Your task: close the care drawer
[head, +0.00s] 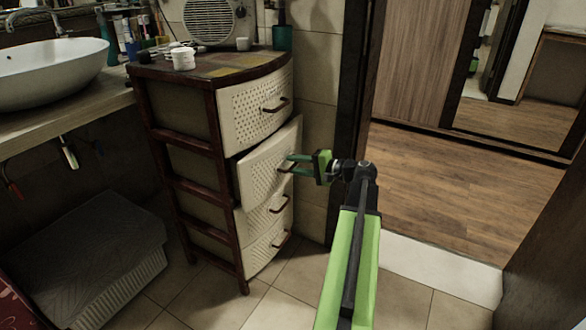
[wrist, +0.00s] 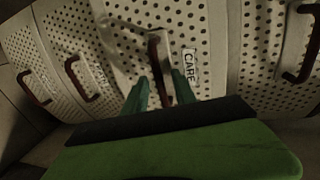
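The care drawer (head: 264,170) is the second drawer from the top of a brown-framed cabinet with pale perforated fronts. In the head view it stands out a little past the drawers above and below. The wrist view shows its CARE label (wrist: 189,66) beside a brown handle (wrist: 156,55). My gripper (head: 288,164) is at this drawer's front, with its two green fingers spread. In the wrist view the fingers (wrist: 160,88) lie on either side of the handle with a gap between them. Whether either finger touches the handle is not clear.
The top drawer (head: 250,108) and the lower drawers (head: 266,237) look shut. Cups, bottles and a heater (head: 208,22) stand on the cabinet top. A sink (head: 50,72) and a grey basket (head: 85,260) are at left. Tiled floor is free in front; a doorway opens at right.

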